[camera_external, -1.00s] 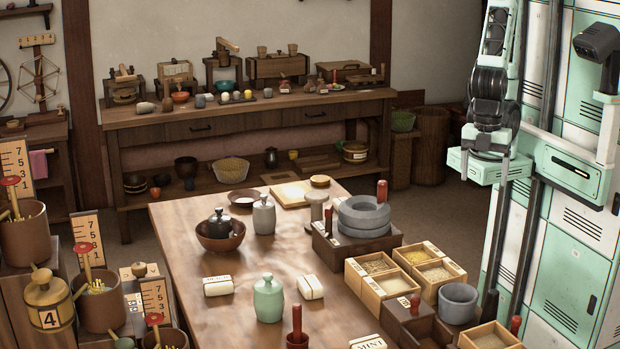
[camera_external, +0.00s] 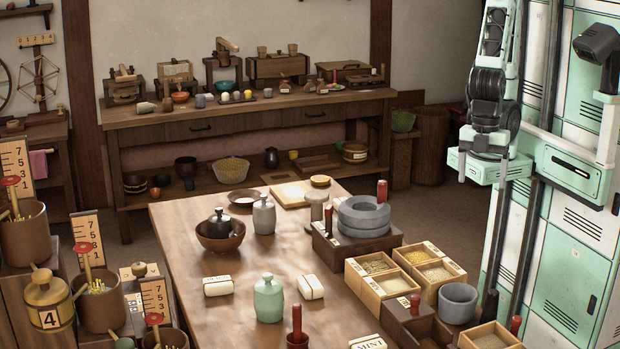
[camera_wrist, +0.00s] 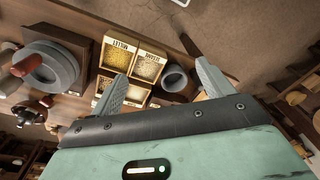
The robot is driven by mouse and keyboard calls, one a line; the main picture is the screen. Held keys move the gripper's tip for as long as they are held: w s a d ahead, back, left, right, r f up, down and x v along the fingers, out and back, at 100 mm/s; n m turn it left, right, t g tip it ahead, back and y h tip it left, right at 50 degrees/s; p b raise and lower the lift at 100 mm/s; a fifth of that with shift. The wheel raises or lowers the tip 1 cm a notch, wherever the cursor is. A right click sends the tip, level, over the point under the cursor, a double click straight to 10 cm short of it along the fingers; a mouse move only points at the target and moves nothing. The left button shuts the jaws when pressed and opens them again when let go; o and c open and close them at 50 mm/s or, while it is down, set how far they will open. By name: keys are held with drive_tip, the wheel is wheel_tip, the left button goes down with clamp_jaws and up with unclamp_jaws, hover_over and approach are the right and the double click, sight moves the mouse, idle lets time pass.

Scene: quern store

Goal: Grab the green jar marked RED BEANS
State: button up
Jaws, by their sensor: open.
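A pale green lidded jar (camera_external: 268,299) stands upright near the front of the long wooden table (camera_external: 190,250). No RED BEANS lettering can be read on the side facing the external camera. A grey lidded jar (camera_external: 264,215) stands farther back on the same table. My gripper (camera_wrist: 162,70) is open and empty in the wrist view, with its two fingers apart. In the external view my arm is folded up at the right, beyond the table's right side and well away from the green jar. I cannot make out the green jar in the wrist view.
White labelled blocks (camera_external: 218,286) (camera_external: 311,287) lie either side of the green jar; a red-handled pestle (camera_external: 297,325) stands in front. A stone quern (camera_external: 364,215), grain boxes (camera_external: 408,268) and a grey mortar (camera_external: 458,303) crowd the table's right side.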

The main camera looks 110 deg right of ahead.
drive_tip(key=w+a+f+m+t+y, duration=0.1)
drive_tip(key=w+a, duration=0.1)
drive_tip(key=w, duration=0.5)
drive_tip(key=w+a+f+t+y, duration=0.1)
drive_tip(key=w+a+f, duration=0.15)
drive_tip(key=w, duration=0.35)
drive_tip(key=m+t+y, duration=0.1)
drive_tip(key=m+t, duration=0.3)
drive_tip(key=t, duration=0.5)
hover_over(271, 283)
drive_tip(key=s+a, duration=0.5)
drive_tip(key=s, duration=0.5)
wheel_tip(271, 283, down, 10)
drive_tip(key=w+d+f+t, duration=0.1)
drive_tip(key=w+d, duration=0.1)
drive_tip(key=w+d+f+t, duration=0.1)
drive_tip(key=f, duration=0.1)
drive_tip(key=w+d+f+t+h+p, duration=0.1)
drive_tip(key=w+d, duration=0.1)
drive_tip(key=shift+w+d+f, duration=0.15)
drive_tip(key=shift+w+d, duration=0.2)
drive_tip(key=shift+p+x, duration=0.95)
drive_tip(key=shift+x, duration=2.7)
drive_tip(key=shift+a, duration=0.1)
drive_tip(key=shift+c, duration=0.3)
drive_tip(key=c, duration=1.5)
clamp_jaws()
